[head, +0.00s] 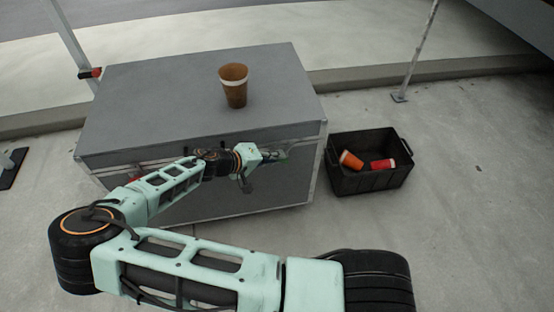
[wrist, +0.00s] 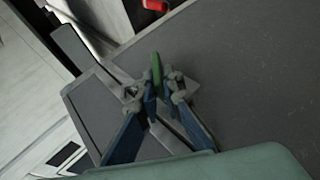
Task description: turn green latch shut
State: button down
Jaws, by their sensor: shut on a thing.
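The green latch (wrist: 157,66) is on the front of the grey case (head: 190,85). In the wrist view its green tip stands up between the fingertips of my gripper (wrist: 156,95). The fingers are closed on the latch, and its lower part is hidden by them. In the head view my gripper (head: 278,155) is at the right part of the case front, just below the lid edge. Only a small bit of green shows there.
A brown cup (head: 234,88) stands upright on the case lid. A black crate (head: 368,186) with a red can (head: 382,164) and an orange item (head: 351,160) sits on the ground right of the case. A pole stand (head: 399,97) is behind it.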

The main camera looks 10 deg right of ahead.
jog(key=h+b, duration=0.1)
jog(key=f+n+h+b, duration=0.1)
jog(key=h+b, duration=0.1)
jog(key=shift+a+t, duration=0.15)
jog(key=shift+t, duration=0.25)
jog(key=shift+n+t+h+b, duration=0.45)
jog(key=shift+h+b, duration=0.45)
jog(key=shift+h, duration=0.8)
jog(key=c, duration=2.1)
grip_release()
jog(key=shift+v, duration=5.95)
jog(key=shift+f, duration=0.1)
